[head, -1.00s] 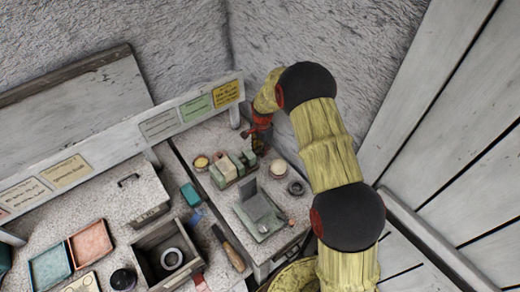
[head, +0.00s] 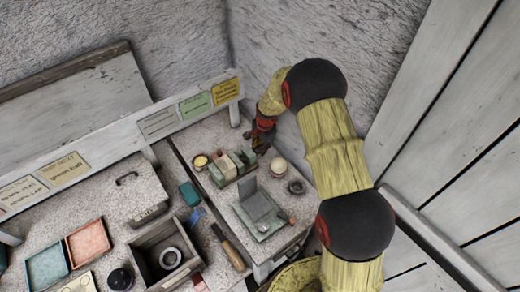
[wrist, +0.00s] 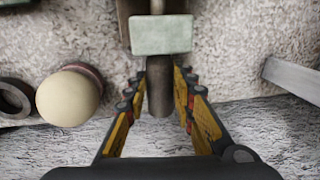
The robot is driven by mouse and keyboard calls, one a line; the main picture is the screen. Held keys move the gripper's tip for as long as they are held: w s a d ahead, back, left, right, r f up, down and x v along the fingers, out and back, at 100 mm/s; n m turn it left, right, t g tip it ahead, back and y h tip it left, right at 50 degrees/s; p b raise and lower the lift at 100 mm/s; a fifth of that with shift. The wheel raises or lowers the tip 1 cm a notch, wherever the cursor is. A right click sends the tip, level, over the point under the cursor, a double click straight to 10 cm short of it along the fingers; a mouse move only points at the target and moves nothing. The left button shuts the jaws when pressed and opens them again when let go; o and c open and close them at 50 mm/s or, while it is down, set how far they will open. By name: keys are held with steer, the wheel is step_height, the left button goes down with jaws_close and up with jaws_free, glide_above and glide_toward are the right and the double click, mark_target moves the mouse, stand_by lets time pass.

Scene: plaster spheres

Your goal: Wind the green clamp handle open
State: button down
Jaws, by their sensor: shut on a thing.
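The pale green clamp (head: 216,177) stands on the speckled bench at the back right, with pale blocks in it. In the wrist view its green end block (wrist: 160,35) is at the top middle. A dark, round rod-like handle (wrist: 160,88) sticks out from that block toward me. My gripper (wrist: 160,80) has a finger on each side of the handle and is shut on it; it also shows at the clamp's far end in the head view (head: 260,141). The handle is hidden behind my gripper in the head view.
A cream sphere (head: 278,166) on a stand and a dark ring (head: 296,187) are right of the clamp. A yellow-filled cup (head: 200,161) is left of it. A green base with a grey plate (head: 258,206) stands in front. The rough wall is close behind.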

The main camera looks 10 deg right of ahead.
steer(key=shift+d+f+t+y+b, duration=0.1)
steer(key=shift+f+t+y+b, duration=0.2)
steer(key=shift+t+b, duration=1.7)
steer(key=b, duration=0.9)
steer(key=shift+s+f+g+y, duration=0.1)
steer(key=shift+s+g+y, duration=0.1)
steer(key=shift+g+y, duration=0.1)
steer(key=b, duration=0.5)
steer(key=shift+s+t+y+b, duration=0.1)
steer(key=shift+t+y+b, duration=0.2)
steer(key=shift+t+b, duration=0.1)
steer(key=shift+r+b, duration=0.2)
steer(key=shift+b, duration=0.6)
steer(key=c, duration=1.6)
jaws_free()
steer(key=shift+o, duration=0.7)
steer(key=shift+r, duration=0.1)
steer(key=v, duration=1.2)
steer(key=shift+s, duration=0.25)
